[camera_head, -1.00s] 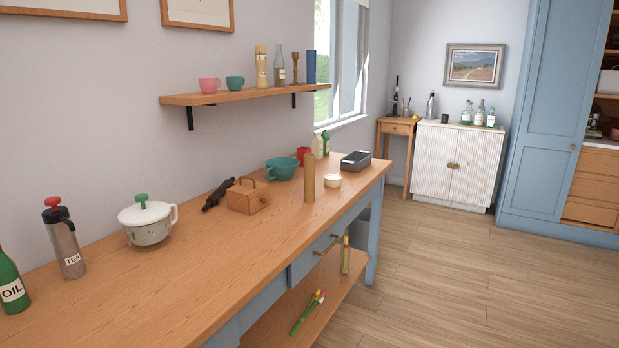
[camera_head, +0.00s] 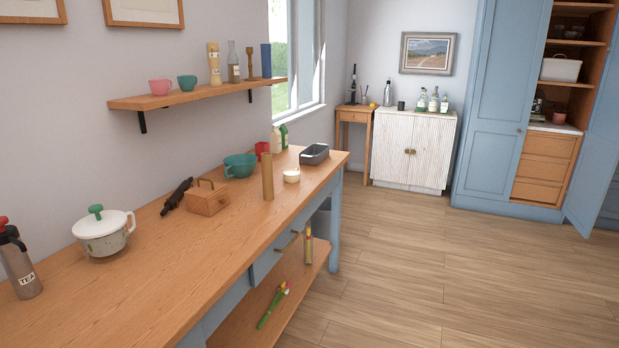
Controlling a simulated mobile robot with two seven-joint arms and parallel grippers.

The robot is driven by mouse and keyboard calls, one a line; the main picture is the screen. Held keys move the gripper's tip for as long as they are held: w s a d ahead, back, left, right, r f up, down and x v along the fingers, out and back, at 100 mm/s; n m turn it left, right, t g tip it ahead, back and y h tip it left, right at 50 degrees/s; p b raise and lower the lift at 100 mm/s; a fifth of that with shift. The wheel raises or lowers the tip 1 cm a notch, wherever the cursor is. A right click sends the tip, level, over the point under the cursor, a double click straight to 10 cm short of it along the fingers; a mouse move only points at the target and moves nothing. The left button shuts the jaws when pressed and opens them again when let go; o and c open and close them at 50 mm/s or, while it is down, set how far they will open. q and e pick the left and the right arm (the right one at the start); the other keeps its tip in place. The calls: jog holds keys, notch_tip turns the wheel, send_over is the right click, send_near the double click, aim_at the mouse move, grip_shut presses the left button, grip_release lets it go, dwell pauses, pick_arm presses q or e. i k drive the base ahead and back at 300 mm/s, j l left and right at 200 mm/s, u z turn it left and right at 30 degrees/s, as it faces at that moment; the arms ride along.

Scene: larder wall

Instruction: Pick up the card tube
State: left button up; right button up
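A plain tan upright cylinder, which looks like the card tube (camera_head: 267,176), stands on the wooden counter (camera_head: 190,262) near its front edge. It is between the wooden box with a handle (camera_head: 207,198) and the small cream bowl (camera_head: 291,175). Neither of my grippers shows in the head view, so nothing is seen near the tube.
A teal bowl (camera_head: 239,165), a dark grey tin (camera_head: 314,154), a white lidded pot (camera_head: 104,232) and a tea flask (camera_head: 18,262) also stand on the counter. A wall shelf (camera_head: 200,96) hangs above. The floor (camera_head: 430,270) to the right is clear.

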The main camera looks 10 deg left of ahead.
aim_at(266, 157)
jog(key=i+z, duration=0.4)
jog(key=i, duration=3.35)
jog(key=i+l+u, duration=0.1)
jog(key=i+u, duration=0.2)
jog(key=i, duration=0.2)
jog(key=i+l+u, duration=0.15)
jog(key=i+u, duration=0.15)
jog(key=i, duration=0.2)
jog(key=u, duration=1.5)
